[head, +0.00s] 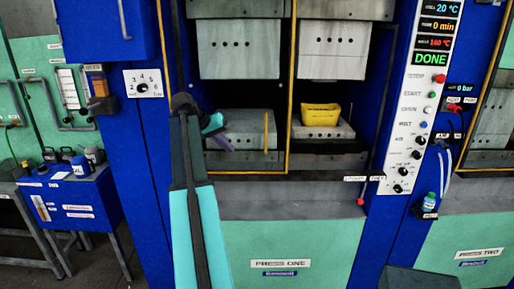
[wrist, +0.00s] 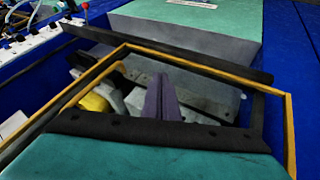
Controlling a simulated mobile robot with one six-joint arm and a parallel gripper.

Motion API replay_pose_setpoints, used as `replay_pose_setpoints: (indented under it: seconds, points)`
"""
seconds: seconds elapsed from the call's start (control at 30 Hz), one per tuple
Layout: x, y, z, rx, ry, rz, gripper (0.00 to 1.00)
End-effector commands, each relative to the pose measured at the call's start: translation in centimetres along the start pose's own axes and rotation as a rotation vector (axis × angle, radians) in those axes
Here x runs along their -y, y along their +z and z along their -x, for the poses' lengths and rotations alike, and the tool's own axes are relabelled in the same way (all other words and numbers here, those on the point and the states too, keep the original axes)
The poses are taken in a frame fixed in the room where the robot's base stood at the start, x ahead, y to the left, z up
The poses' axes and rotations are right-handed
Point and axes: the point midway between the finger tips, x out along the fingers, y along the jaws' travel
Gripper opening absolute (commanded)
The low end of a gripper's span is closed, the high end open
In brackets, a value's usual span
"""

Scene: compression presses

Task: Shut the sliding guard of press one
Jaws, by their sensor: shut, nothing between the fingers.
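Press one, labelled on its green lower panel (head: 300,240), has a wide opening with a yellow-framed sliding guard (head: 292,70) across its left part. A thin upright yellow bar (head: 265,130) shows inside the frame, perhaps its handle. The right part of the opening is uncovered, with a yellow block (head: 320,113) on the lower platen. My gripper (head: 222,142) is shut and empty at the guard's lower left, left of the bar. In the wrist view its purple fingers (wrist: 162,98) lie together within the outline of the guard frame (wrist: 289,120); contact cannot be told.
A control panel (head: 410,120) right of the opening reads DONE and 160 °C. A grey ledge (head: 300,200) runs under the opening. A blue cabinet (head: 75,205) with bottles stands at the left. Press two (head: 480,250) is at the right edge.

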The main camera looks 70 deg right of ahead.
Motion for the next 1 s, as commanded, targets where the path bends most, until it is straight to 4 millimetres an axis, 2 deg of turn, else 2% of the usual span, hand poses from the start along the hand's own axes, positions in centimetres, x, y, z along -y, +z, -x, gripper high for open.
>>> replay_pose_setpoints:
  seconds: [0.03, 0.1, 0.2, 0.67, 0.87, 1.0]
  points:
    - [-1.4, -0.8, 0.6, -0.003, 0.008, -0.018, 0.00]
    - [-2.5, -1.2, 1.0, -0.005, 0.017, -0.034, 0.00]
    - [-3.4, -1.4, 1.3, -0.007, 0.024, -0.045, 0.00]
    - [-3.3, -1.4, 0.9, -0.007, 0.024, -0.045, 0.00]
    - [-3.2, -1.3, -0.6, -0.006, 0.023, -0.045, 0.00]
    - [-3.2, -1.3, -2.4, -0.005, 0.023, -0.045, 0.00]
